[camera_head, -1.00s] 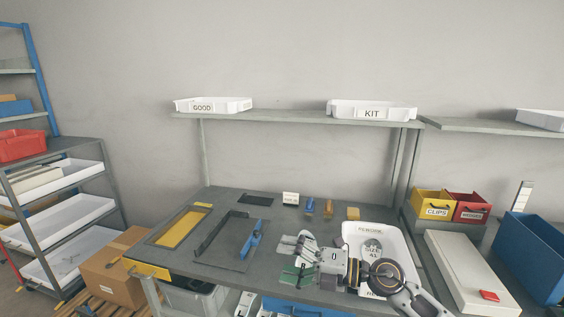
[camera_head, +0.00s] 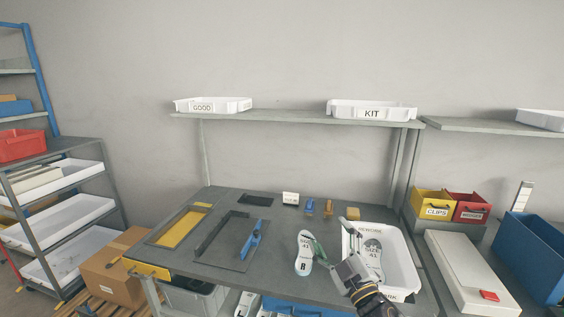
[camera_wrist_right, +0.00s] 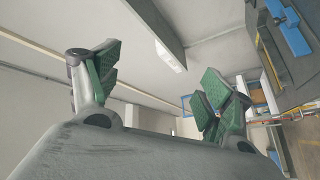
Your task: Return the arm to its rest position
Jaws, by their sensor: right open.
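My right gripper (camera_head: 333,238) is open and raised over the front right of the workbench, between a white insole and the white rework tray in the picture. Its green-padded fingers stand apart and empty in the right wrist view (camera_wrist_right: 160,88). The white insole (camera_head: 304,254), marked R, lies flat on the bench left of the gripper, with no finger seen touching it. My right wrist and fingers hide part of the tray's left side. My left gripper is not in view.
The rework tray (camera_head: 408,262) holds another insole (camera_head: 374,258). A blue tool (camera_head: 252,240) lies on a dark plate at the bench's middle. GOOD (camera_head: 228,105) and KIT (camera_head: 390,113) trays stand on the shelf behind. Yellow (camera_head: 434,202) and red (camera_head: 470,208) bins stand at right.

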